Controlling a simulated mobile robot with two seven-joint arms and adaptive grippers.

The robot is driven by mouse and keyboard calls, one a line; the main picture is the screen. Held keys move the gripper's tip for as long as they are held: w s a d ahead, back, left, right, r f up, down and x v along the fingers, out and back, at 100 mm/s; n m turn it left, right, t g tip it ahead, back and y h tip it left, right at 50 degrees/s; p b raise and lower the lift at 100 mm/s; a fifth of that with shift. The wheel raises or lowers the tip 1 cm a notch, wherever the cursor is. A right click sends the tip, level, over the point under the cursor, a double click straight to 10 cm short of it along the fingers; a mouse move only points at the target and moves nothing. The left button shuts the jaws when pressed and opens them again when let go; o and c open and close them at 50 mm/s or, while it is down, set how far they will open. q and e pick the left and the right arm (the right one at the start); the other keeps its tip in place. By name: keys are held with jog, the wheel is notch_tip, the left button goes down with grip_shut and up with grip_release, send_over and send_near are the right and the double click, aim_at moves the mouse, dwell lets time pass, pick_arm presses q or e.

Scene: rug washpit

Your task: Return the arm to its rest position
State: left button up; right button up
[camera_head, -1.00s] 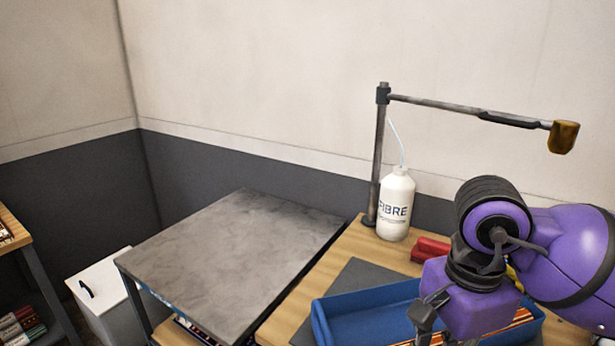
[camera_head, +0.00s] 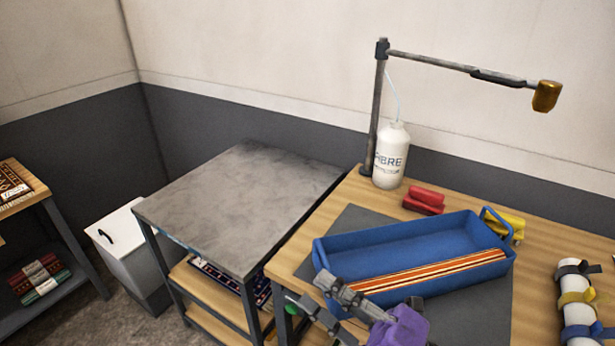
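My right gripper (camera_head: 338,303) shows at the bottom middle, in front of the near left edge of the blue tray (camera_head: 375,240). Its two grey fingers are spread apart with nothing between them, and its purple wrist (camera_head: 400,328) is cut off by the bottom edge. The tray stands on a grey mat (camera_head: 480,312) and has a striped orange and white strip (camera_head: 440,270) along its near side. My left gripper is not in the view.
A wooden bench (camera_head: 560,225) carries a white FIBRE bottle (camera_head: 391,158), a lamp arm (camera_head: 460,67), red clamps (camera_head: 424,199), yellow clamps (camera_head: 512,224) and a white roll with straps (camera_head: 577,300). The grey-topped table (camera_head: 240,200) is bare. A white bin (camera_head: 130,250) stands left.

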jog(key=s+d+f+m+t+h+p, duration=0.1)
jog(key=d+f+m+t+h, duration=0.1)
jog(key=d+f+m+h, duration=0.55)
jog(key=d+f+m+t+h, duration=0.35)
jog(key=f+m+h, duration=0.25)
jog(key=f+m, duration=0.35)
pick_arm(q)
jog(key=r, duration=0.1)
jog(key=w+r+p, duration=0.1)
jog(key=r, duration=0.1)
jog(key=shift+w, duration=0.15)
pick_arm(e)
jog(key=s+d+f+m+g+h, duration=0.2)
jog(key=s+f+m+g, duration=0.2)
jog(key=s+f, duration=0.5)
jog(key=s+d+f+m+g+h, duration=0.2)
jog(key=s+f+m, duration=0.4)
jog(key=s+f, duration=0.3)
jog(key=shift+s+d+g+h, duration=0.35)
jog(key=shift+s+d+g, duration=0.3)
jog(key=shift+g, duration=0.6)
